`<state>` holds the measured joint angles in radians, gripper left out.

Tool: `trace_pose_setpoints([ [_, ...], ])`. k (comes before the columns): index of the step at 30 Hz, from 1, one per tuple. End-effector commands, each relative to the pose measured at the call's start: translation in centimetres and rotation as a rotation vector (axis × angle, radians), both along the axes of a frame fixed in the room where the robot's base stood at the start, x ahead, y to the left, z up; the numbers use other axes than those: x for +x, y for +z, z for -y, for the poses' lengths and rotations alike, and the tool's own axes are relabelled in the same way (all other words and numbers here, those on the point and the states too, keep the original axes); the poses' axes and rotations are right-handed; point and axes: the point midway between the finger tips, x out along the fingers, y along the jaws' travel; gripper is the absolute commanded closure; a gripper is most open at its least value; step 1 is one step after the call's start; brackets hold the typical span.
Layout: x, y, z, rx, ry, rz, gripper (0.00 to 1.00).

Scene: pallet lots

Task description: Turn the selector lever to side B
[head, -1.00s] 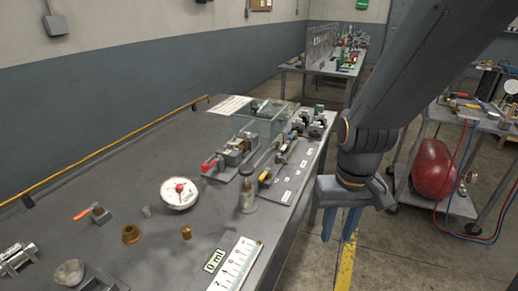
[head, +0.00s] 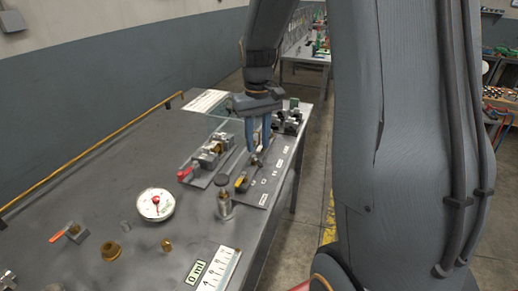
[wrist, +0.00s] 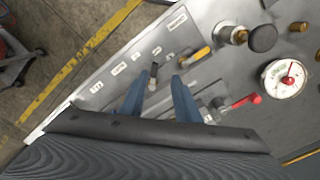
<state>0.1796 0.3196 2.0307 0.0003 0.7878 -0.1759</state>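A small dark-tipped lever (wrist: 154,72) stands on the long grey panel (wrist: 120,84), beside a row of small white labels too small to read. It looks like the selector lever; I cannot tell which side it points to. My gripper (wrist: 158,82) is open above the panel, its two blue fingers pointing down, with the lever showing between the fingertips. I cannot tell whether they touch it. In the head view my gripper (head: 259,151) is over the panel's middle, and the fingers partly hide the fittings behind.
A yellow handle (wrist: 197,53) is on the same panel close by. A red-handled valve (head: 186,174), a clear box (head: 224,126), a round dial (head: 155,204) and a dark-topped bottle (head: 224,206) stand nearby.

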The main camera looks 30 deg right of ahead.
Motion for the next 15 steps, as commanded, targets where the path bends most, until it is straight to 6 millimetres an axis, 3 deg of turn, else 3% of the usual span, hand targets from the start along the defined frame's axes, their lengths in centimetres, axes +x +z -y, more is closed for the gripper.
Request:
trace_pose_setpoints([
  [5,1.2,0.1,1.2,0.001,0.0,-0.006,0.71],
  [15,1.1,-5.0,1.1,0.001,0.001,-0.008,0.71],
])
